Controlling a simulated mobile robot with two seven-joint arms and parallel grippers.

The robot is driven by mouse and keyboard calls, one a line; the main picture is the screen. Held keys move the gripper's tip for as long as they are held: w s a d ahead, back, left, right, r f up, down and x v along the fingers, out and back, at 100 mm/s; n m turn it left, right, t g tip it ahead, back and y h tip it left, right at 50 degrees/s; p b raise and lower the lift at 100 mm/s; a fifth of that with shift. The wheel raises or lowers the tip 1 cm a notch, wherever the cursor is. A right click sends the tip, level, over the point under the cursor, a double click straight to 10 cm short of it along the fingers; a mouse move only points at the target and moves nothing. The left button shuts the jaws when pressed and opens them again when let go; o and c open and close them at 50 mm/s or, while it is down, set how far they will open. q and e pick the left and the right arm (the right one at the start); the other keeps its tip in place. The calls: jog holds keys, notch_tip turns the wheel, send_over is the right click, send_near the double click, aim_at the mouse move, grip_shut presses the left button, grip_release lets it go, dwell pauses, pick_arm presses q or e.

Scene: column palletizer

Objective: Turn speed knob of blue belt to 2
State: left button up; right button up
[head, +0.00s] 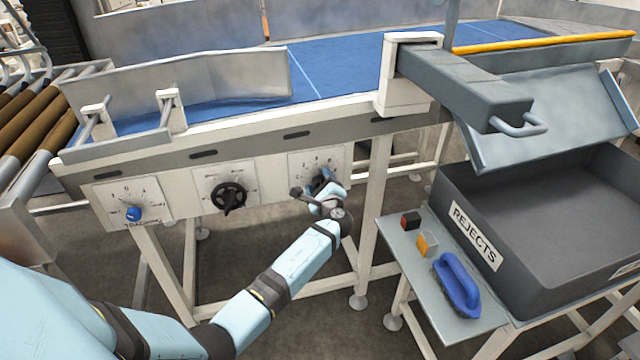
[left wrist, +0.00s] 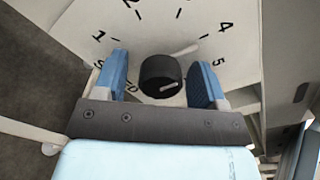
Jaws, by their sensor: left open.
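The blue belt (head: 340,72) runs across the back, above a white control panel with three dials. The speed knob (left wrist: 160,76) is black and sits on a white numbered dial plate (head: 335,160), the rightmost of the three. In the left wrist view, a pale bar beside the knob points roughly between 4 and 5; the 2 is at the top left. My left gripper (head: 322,186) is in front of this dial and covers part of it. Its blue fingers (left wrist: 161,82) are open, one on each side of the knob; contact cannot be told. My right gripper is out of view.
A dial with a blue knob (head: 134,214) and a black handwheel (head: 228,197) are left of the speed dial. A shelf (head: 440,298) with a red button, an orange button and a blue handle (head: 457,284) stands at right, beside the grey rejects bin (head: 540,285).

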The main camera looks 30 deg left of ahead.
pick_arm(q)
jog(key=c, duration=0.9)
